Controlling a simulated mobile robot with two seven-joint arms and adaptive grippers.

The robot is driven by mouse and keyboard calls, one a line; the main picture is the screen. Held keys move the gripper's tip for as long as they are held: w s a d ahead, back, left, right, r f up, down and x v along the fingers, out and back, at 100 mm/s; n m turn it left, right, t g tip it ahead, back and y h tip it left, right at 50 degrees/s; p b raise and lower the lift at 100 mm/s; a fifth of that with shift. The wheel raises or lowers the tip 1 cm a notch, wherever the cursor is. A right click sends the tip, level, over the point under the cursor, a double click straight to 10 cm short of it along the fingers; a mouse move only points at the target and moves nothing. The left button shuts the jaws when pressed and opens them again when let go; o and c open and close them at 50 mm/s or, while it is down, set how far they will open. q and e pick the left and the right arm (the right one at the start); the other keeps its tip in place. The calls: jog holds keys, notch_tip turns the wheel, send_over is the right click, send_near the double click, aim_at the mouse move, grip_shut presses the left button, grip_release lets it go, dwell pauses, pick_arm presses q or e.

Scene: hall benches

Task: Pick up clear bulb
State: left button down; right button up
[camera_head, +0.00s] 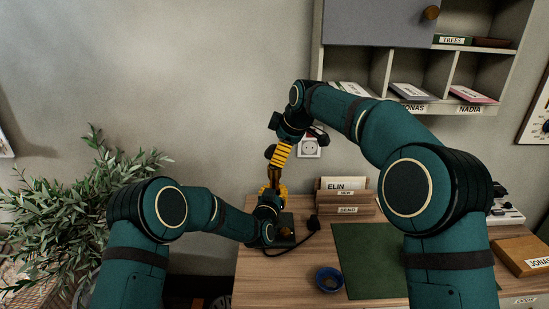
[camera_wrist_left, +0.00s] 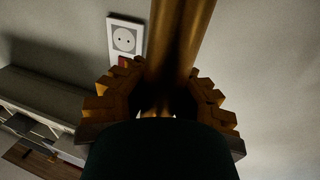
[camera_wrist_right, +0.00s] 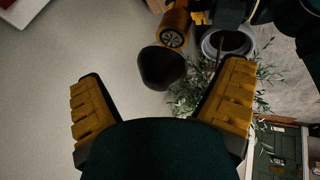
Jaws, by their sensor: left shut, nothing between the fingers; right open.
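I cannot make out a clear bulb in any view. A lamp-like fixture with a brass stem (camera_head: 274,176) stands at the back of the desk. The stem runs close up through the left wrist view (camera_wrist_left: 178,45). A dark rounded piece (camera_wrist_right: 161,68) shows between the fingers in the right wrist view. My left gripper (camera_head: 272,190) is low by the stem, shut and empty, partly hidden by its wrist. My right gripper (camera_head: 280,157) points down above it, open and empty. Its spread fingers frame the dark piece, apart from it.
A dark base (camera_head: 286,222) with a cable sits on the desk (camera_head: 262,275). A blue ring (camera_head: 329,280), green mat (camera_head: 365,250) and card holder (camera_head: 345,196) lie right of it. A pigeonhole shelf (camera_head: 480,106) hangs above. A leafy plant (camera_head: 60,215) stands left.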

jog(key=x, duration=0.4)
jog(key=shift+a+f, duration=0.1)
jog(key=shift+a, duration=0.15)
jog(key=c, duration=1)
notch_tip(320, 180, up, 10)
pick_arm(q)
jog(key=c, duration=1)
grip_release()
jog(key=shift+c, duration=0.2)
